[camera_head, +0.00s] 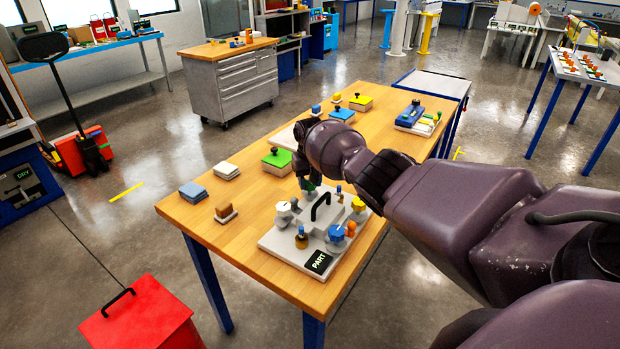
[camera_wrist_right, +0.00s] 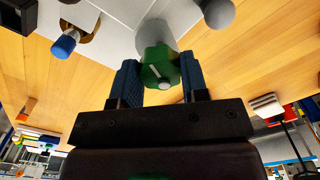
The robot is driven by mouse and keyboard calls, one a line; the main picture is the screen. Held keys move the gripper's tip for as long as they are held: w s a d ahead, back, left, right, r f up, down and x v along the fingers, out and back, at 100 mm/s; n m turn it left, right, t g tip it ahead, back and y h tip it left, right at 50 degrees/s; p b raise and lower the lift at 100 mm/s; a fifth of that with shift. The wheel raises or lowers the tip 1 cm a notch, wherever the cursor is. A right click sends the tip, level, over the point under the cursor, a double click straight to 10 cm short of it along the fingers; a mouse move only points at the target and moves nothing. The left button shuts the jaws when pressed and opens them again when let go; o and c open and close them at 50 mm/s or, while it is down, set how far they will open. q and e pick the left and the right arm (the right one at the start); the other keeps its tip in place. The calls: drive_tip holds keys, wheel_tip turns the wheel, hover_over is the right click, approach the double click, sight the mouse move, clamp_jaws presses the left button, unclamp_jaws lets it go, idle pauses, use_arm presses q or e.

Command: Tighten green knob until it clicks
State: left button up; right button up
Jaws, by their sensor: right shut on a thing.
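The green knob (camera_wrist_right: 158,70) shows in the right wrist view, on a pale round base on the white fixture. My right gripper (camera_wrist_right: 160,78) is shut on it, with a blue-grey finger on each side. In the head view the right gripper (camera_head: 305,180) reaches down at the back edge of the white fixture (camera_head: 279,243) marked PART, and mostly hides the green knob. The fixture also carries a black handle (camera_head: 319,207), a yellow knob (camera_head: 358,204), a blue knob (camera_head: 336,233) and an orange knob (camera_head: 351,228). My left gripper is not in view.
The fixture stands on a wooden table (camera_head: 240,228). A green block with a knob (camera_head: 277,161), a blue-grey block (camera_head: 193,192), a white block (camera_head: 226,170) and a small brown block (camera_head: 224,211) lie nearby. A red box (camera_head: 140,310) stands on the floor at front left.

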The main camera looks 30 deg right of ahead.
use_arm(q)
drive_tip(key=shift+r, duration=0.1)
use_arm(e)
drive_tip(key=shift+f+m, duration=0.1)
drive_tip(key=shift+m, duration=0.2)
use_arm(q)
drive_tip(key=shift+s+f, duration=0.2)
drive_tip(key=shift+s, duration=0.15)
use_arm(e)
drive_tip(key=shift+s, duration=0.1)
drive_tip(key=o, duration=0.9)
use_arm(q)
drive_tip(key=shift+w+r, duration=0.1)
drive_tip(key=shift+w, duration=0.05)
use_arm(e)
drive_tip(key=shift+o, duration=0.2)
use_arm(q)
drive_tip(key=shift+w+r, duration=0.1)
use_arm(e)
drive_tip(key=shift+r, duration=0.2)
drive_tip(key=shift+r+p, duration=0.3)
use_arm(q)
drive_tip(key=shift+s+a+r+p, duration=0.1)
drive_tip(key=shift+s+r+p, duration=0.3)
drive_tip(key=shift+p, duration=0.25)
use_arm(e)
wheel_tip(320, 180, up, 10)
